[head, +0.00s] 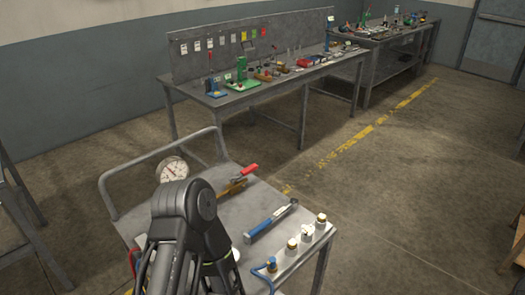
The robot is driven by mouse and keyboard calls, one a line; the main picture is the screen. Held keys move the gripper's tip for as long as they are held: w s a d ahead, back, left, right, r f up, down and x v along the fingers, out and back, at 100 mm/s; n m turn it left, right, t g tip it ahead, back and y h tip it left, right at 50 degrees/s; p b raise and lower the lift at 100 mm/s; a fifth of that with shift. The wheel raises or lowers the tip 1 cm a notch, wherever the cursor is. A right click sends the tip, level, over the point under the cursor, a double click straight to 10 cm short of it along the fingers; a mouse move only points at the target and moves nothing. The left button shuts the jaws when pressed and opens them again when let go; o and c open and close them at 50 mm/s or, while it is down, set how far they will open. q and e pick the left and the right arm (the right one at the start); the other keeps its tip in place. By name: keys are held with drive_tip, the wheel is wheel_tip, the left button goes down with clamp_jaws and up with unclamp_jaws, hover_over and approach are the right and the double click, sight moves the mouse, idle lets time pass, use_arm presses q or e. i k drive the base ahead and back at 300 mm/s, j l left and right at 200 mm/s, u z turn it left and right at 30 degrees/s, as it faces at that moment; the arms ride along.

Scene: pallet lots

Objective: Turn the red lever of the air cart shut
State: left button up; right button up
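The air cart (228,206) is a grey metal cart with a tubular handle, standing at the lower middle of the head view. The red lever (248,170) sits on a brass-coloured valve (232,187) near the cart's back edge. The lever slants up and to the right, roughly in line with the valve body. A round white pressure gauge (174,170) stands to the left of the valve. One of my dark arms rises over the front left of the cart, left of and nearer than the lever, apart from it in the picture. I cannot make out fingertips of either gripper.
A blue-handled tool (270,220) lies on the cart. Several brass-and-white fittings (307,232) line its right edge, with a blue hose (259,271) at the front. A workbench (262,94) with tools stands behind. The floor (400,185) to the right is clear.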

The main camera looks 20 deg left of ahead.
sight(244, 172)
drive_tip(key=i+l+u, duration=0.1)
drive_tip(key=i+l, duration=0.3)
drive_tip(key=i+l+u, duration=0.15)
drive_tip(key=i+l, duration=0.25)
drive_tip(key=i+l+u, duration=0.1)
drive_tip(key=i+l, duration=0.25)
drive_tip(key=l, duration=0.15)
drive_tip(key=i+l+u, duration=0.15)
drive_tip(key=i+l, duration=0.2)
drive_tip(key=l, duration=0.2)
